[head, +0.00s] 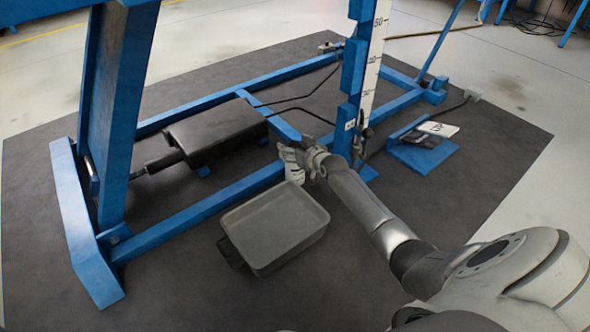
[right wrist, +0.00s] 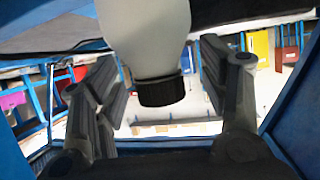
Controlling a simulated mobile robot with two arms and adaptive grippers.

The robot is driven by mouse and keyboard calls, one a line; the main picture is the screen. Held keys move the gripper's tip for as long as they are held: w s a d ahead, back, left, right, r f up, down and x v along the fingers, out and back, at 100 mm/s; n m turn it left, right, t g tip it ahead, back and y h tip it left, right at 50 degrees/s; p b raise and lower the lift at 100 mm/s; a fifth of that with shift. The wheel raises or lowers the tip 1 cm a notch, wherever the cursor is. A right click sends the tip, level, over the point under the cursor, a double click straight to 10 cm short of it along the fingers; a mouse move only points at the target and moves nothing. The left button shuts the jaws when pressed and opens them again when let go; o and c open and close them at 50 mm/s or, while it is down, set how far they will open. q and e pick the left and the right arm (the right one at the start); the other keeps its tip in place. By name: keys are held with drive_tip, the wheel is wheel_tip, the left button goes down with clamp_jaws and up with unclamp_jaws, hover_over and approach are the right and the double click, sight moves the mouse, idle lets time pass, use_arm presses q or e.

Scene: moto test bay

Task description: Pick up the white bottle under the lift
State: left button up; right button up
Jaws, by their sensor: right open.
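The white bottle (right wrist: 147,38) with a black ribbed cap (right wrist: 161,91) shows large in the right wrist view, cap end pointing down in the picture. It lies between the two spread fingers of my right gripper (right wrist: 160,62), with a visible gap on each side. My right gripper (head: 290,158) is open, low beside the blue lift frame (head: 205,205) in the head view. There the bottle cannot be clearly told from the pale gripper parts. My left gripper is not in view.
A grey tray (head: 275,225) stands on the dark mat just in front of my right gripper. A black box (head: 215,128) lies inside the lift frame. The blue post with a white scale (head: 371,70) rises close behind the gripper. A blue foot pedal (head: 422,155) is to the right.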

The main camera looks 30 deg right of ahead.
drive_tip(key=shift+r, duration=0.1)
clamp_jaws()
idle(0.4)
